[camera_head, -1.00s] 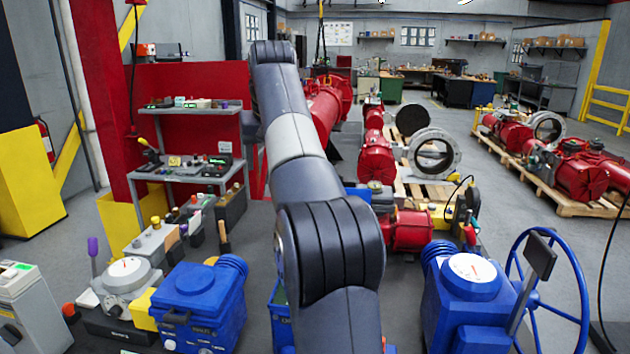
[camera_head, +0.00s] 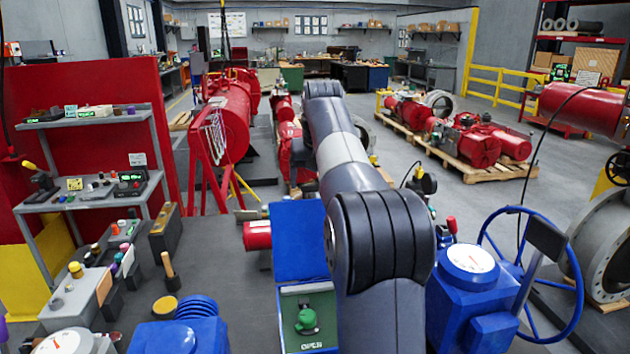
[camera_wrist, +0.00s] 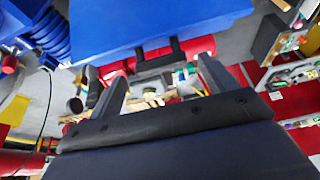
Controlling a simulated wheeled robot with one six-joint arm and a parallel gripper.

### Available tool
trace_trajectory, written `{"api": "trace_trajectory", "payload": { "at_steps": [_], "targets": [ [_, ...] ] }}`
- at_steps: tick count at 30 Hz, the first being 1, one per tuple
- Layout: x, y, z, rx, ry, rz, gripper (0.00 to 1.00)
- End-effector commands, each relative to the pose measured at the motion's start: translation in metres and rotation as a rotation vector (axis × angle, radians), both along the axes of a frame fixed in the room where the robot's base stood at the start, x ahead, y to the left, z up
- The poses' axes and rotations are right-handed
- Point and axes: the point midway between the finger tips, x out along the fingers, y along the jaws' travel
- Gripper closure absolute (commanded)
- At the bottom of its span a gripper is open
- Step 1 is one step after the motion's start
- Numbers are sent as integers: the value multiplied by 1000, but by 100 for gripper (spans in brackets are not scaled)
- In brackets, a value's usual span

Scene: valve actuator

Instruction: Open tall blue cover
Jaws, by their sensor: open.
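The tall blue cover (camera_head: 300,240) stands raised, left of my arm in the head view. Below it a green valve knob (camera_head: 306,318) shows on a panel marked OPEN. My gripper is hidden in the head view.
A blue actuator with a dial and handwheel (camera_head: 475,285) stands right of my arm. Another blue housing (camera_head: 180,335) is at lower left. A red cylinder (camera_head: 257,235) is just left of the cover.

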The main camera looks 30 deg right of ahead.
Motion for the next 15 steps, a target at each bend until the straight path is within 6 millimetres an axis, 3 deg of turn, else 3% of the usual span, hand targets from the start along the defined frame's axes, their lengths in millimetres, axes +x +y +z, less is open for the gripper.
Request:
{"api": "trace_trajectory", "payload": {
  "at_steps": [13, 15],
  "targets": [
    [4, -1, -12, 0, 0, 0, 20],
    [4, -1, -12, 0, 0, 0, 26]
  ]
}}
